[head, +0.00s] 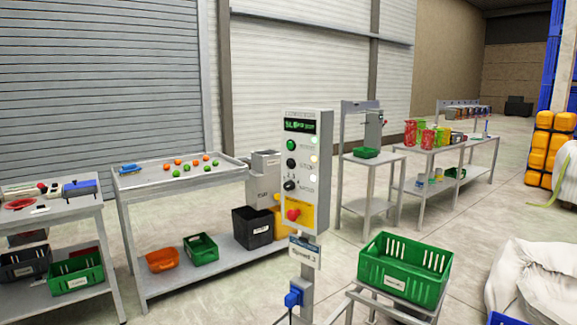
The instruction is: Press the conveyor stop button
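A grey control panel (305,172) stands upright on a post in the middle of the head view. A red mushroom-shaped button (293,214) sits on a yellow plate (305,217) at the panel's lower end. Above it are a green button (291,145), a black knob (291,163), another dark knob (290,185) and a small green-lit display (299,126). Several pale round lamps run down the panel's right side. Neither of my grippers is in view.
A green crate (405,267) rests on a metal stand right of the post. A table with small fruit-like items (180,174) stands behind to the left, with bins on its lower shelf. A white sack (540,278) lies at the right. Open floor (470,235) shows beyond the crate.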

